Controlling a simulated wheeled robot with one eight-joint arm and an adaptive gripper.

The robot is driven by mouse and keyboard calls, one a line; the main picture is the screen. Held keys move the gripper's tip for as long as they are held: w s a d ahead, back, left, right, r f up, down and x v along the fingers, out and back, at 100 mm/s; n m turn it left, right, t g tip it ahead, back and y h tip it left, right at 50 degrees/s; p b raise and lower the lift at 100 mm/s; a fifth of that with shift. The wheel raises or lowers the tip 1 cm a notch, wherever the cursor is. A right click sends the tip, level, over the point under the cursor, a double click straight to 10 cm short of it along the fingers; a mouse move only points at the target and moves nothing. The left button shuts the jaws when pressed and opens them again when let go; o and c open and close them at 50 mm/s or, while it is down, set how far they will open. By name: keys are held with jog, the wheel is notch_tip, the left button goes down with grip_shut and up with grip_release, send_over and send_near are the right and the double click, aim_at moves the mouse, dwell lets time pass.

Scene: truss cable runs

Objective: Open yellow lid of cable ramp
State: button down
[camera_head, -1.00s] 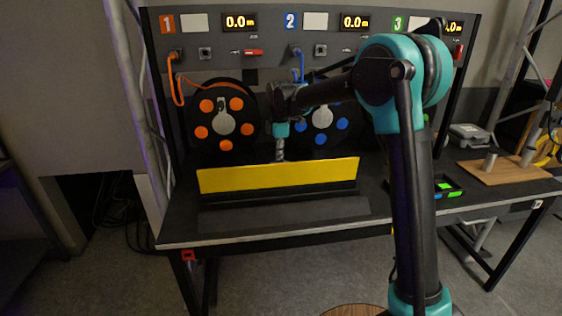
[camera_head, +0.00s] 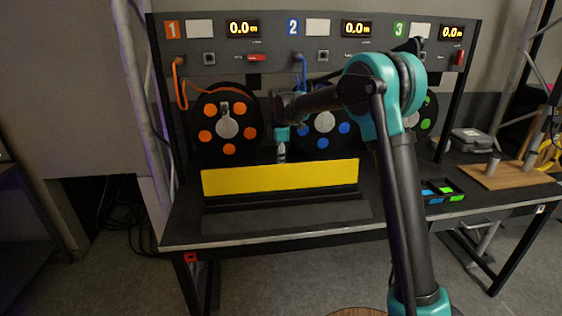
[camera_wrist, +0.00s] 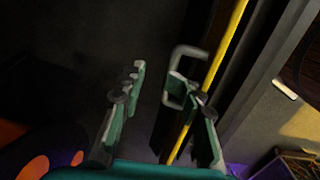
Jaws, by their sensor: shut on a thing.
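The yellow lid (camera_head: 280,178) of the cable ramp stands raised, its broad yellow face toward the head camera, along the black ramp base (camera_head: 285,217). My gripper (camera_head: 281,157) is at the lid's top edge, slightly left of its right half, with its tips partly hidden behind the lid. In the wrist view, the lid shows edge-on as a thin yellow strip (camera_wrist: 227,42). A grey loop handle (camera_wrist: 184,52) sits beside it, at the right finger of my gripper (camera_wrist: 163,85). My gripper is shut on this handle, though a gap shows between the fingers.
Cable reels with orange (camera_head: 228,126) and blue (camera_head: 323,122) dots stand close behind the lid. A panel with displays (camera_head: 242,29) rises above. A small tray of coloured pieces (camera_head: 442,191) and a wooden board (camera_head: 497,175) lie to the right. The bench front edge is clear.

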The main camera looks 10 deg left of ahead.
jog(key=shift+w+f, duration=0.55)
jog(key=shift+f, duration=0.05)
jog(key=shift+w+f, duration=0.15)
jog(key=shift+w, duration=0.05)
jog(key=c, duration=1.6)
grip_release()
jog(key=shift+w+a+f, duration=0.1)
jog(key=shift+w+f, duration=0.05)
notch_tip(320, 180, up, 12)
jog(key=s, duration=0.1)
jog(key=shift+s, duration=0.1)
